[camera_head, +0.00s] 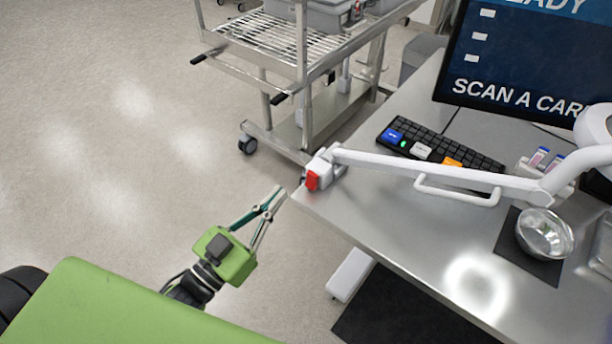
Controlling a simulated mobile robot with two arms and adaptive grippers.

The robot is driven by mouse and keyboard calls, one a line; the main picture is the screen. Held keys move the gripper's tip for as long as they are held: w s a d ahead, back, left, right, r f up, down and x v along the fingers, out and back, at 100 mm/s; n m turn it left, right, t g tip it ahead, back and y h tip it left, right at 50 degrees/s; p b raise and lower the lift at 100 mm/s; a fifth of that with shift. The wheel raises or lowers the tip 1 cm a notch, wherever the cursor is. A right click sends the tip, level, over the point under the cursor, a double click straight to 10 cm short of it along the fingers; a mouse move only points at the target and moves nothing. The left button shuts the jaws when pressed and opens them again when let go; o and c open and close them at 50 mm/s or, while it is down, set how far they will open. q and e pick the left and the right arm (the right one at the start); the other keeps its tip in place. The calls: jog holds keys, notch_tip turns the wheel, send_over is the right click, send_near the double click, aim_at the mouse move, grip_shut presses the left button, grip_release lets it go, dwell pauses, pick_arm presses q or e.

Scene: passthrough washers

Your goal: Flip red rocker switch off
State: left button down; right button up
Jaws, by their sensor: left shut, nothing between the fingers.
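The red rocker switch (312,181) is on a small white box (324,165) at the left corner of the metal table, at the end of a white arm. My left gripper (276,196) is green with dark slim fingers. It is shut and empty, just off the table's left corner, left of and a little below the switch in the picture. A gap shows between its fingertips and the switch. Which way the rocker is tipped is too small to tell. My right gripper is not in view.
The white jointed arm (440,177) spans the metal table (400,232). A keyboard (440,146), a monitor (530,60) and a metal bowl (545,234) are on the right. A wire cart (300,75) stands behind. The floor at left is clear.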

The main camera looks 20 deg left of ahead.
pick_arm(q)
notch_tip(320, 180, up, 2)
jog(key=p, duration=0.3)
send_over(312, 180)
jog(key=v, duration=0.2)
notch_tip(312, 180, down, 3)
jog(key=shift+w+a+r, duration=0.1)
jog(key=shift+w+a, duration=0.05)
jog(key=shift+s+f, duration=0.2)
jog(key=shift+f, duration=0.3)
